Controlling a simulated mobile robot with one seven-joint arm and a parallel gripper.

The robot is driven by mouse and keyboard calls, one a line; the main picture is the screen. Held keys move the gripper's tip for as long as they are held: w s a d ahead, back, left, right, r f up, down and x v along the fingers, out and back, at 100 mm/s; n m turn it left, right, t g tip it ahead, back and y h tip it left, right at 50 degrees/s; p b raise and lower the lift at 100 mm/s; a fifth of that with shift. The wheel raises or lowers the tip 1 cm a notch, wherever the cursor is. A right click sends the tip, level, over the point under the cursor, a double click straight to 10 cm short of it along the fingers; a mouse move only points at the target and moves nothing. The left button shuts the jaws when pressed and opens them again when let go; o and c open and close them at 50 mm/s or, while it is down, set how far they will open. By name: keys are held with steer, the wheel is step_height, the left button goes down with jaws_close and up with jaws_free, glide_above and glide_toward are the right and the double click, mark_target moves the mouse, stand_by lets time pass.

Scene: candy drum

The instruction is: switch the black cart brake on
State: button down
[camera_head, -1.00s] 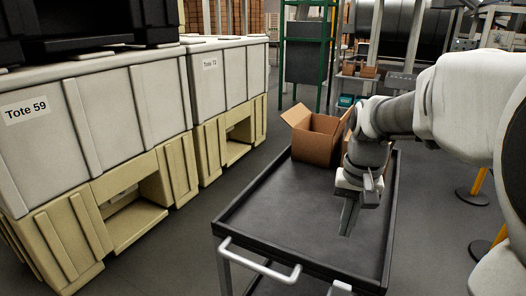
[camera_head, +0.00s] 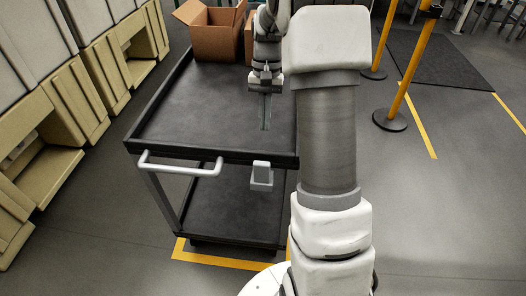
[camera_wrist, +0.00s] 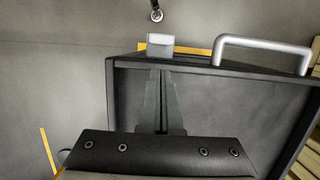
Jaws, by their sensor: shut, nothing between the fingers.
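The black cart (camera_head: 190,133) stands in front of me, with a flat top tray, a lower shelf and a silver push handle (camera_head: 180,166) on its near edge. A small light grey block (camera_head: 261,176) sits at the near edge, right of the handle. It may be the brake; its on or off state cannot be told. My gripper (camera_head: 265,125) points down over the tray, shut and empty, beyond the block. The wrist view also shows the gripper (camera_wrist: 161,74), the grey block (camera_wrist: 160,45) and the handle (camera_wrist: 262,45). The cart's wheels are hidden.
Open cardboard boxes (camera_head: 212,38) stand at the tray's far end. Cream tote bases (camera_head: 50,150) line the left. Yellow posts (camera_head: 408,65) stand on the right. Yellow floor tape (camera_head: 215,259) lies by the cart's near end.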

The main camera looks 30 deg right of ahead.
mark_target(263, 152)
steer(key=b+x, duration=0.1)
steer(key=x, duration=0.9)
